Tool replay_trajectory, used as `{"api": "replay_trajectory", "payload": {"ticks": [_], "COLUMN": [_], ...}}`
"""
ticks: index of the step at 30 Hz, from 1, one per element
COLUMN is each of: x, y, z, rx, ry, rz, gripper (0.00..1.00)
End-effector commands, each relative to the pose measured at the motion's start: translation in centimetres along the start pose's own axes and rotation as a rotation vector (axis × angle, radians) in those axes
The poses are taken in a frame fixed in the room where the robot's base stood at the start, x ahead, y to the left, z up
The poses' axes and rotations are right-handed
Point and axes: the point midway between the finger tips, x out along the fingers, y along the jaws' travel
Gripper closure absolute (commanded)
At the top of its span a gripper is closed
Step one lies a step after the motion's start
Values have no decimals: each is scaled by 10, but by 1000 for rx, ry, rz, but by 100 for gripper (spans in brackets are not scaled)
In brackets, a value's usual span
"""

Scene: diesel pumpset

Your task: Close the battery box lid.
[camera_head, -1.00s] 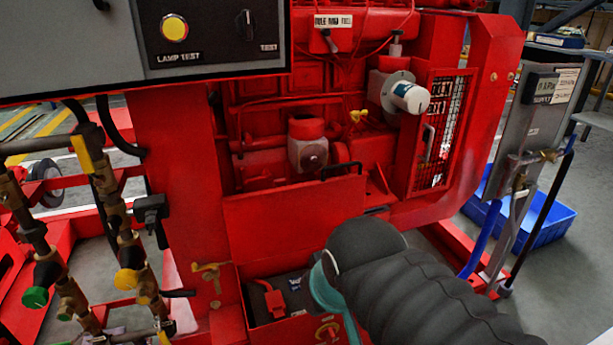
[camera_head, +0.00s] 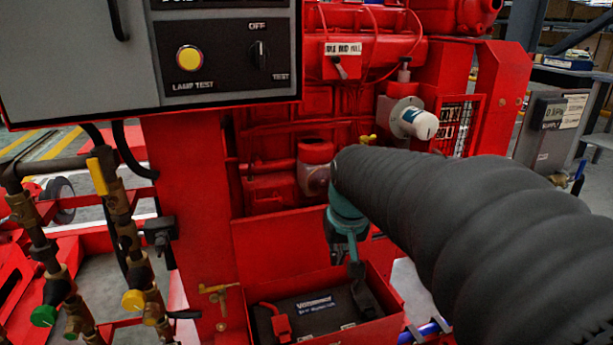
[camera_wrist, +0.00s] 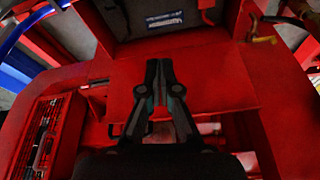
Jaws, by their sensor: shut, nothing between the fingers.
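The red battery box (camera_head: 388,326) is at the bottom middle of the head view. Its red lid (camera_head: 275,248) stands upright behind it, so the box is open. My gripper (camera_head: 355,264) is above the box, at the right part of the lid. In the wrist view my shut, empty gripper (camera_wrist: 158,66) overlaps the lid (camera_wrist: 215,85). The lid's handle is hidden, and I cannot tell whether the fingers touch the lid.
A grey control panel (camera_head: 225,65) overhangs at the upper left. Brass pipes and valves (camera_head: 125,240) stand at the left. A brass tap (camera_head: 218,292) is left of the box.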

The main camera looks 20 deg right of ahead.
Motion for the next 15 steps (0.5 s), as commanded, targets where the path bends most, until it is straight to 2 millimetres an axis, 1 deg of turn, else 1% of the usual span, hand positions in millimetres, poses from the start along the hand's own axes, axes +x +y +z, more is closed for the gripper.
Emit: {"api": "replay_trajectory", "payload": {"ticks": [1, 5, 6, 8, 9, 11, 12, 15], "x": [2, 7, 9, 12, 14, 16, 17, 14], "y": [8, 27, 33, 44, 51, 62, 70, 85], "z": [-22, -75, -91, -116, -133, -158, -176, -217], "rx": [15, 37, 40, 44, 45, 42, 38, 12], "ry": [-7, -11, -11, -10, -6, 0, 7, 33], "rz": [1, -1, -2, -5, -7, -11, -14, -23], "gripper": [100, 100, 100, 100, 100, 100, 100, 100]}}
